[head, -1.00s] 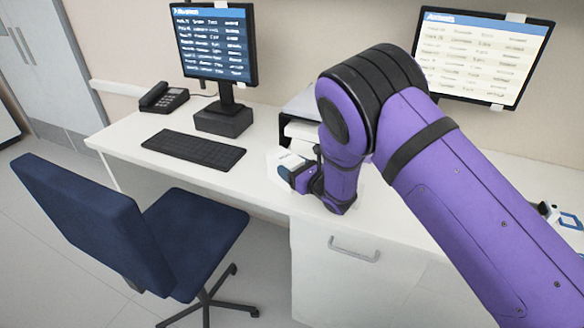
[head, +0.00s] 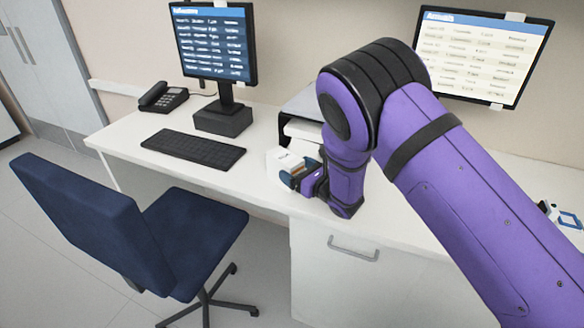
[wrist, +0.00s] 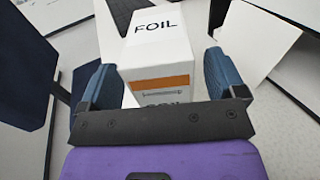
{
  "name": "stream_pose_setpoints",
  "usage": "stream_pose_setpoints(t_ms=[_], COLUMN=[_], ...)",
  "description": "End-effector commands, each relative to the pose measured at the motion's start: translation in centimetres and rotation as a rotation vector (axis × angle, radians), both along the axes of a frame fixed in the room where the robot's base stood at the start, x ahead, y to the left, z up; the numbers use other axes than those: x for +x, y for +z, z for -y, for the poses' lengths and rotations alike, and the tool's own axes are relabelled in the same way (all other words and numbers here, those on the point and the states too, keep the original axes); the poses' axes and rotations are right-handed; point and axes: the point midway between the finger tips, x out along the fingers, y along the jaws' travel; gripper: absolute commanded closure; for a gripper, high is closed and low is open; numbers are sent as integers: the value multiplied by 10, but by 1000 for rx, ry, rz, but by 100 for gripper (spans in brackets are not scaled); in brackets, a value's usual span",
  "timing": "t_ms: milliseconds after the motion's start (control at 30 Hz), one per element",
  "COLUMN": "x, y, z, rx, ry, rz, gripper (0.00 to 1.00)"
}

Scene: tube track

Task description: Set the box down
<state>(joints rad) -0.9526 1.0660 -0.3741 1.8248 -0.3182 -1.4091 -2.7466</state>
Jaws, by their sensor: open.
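The box (wrist: 158,50) is white with the word FOIL and an orange-brown stripe. It stands on the white desk (head: 265,205), just in front of my gripper (wrist: 160,88). In the wrist view the two blue fingers are apart, one at each side of the box's near end, with a gap visible at least on the right. In the head view the box (head: 284,160) shows left of my gripper (head: 302,176), partly hidden by it.
A printer-like device (head: 303,125) stands behind the box. A keyboard (head: 193,149), a monitor (head: 214,45) and a phone (head: 163,97) are to the left. A blue chair (head: 130,230) stands before the desk. Desk surface between keyboard and box is clear.

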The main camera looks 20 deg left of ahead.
Motion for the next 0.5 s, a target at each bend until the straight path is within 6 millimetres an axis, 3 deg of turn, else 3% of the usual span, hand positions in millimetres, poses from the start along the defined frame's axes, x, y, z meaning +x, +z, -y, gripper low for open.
stream_pose_setpoints(t_ms=[300, 500], x=[-29, -41], y=[0, 0], z=[57, 80], rx=[0, 0], ry=[-1, 0], rz=[-1, 0], gripper=[11, 11])
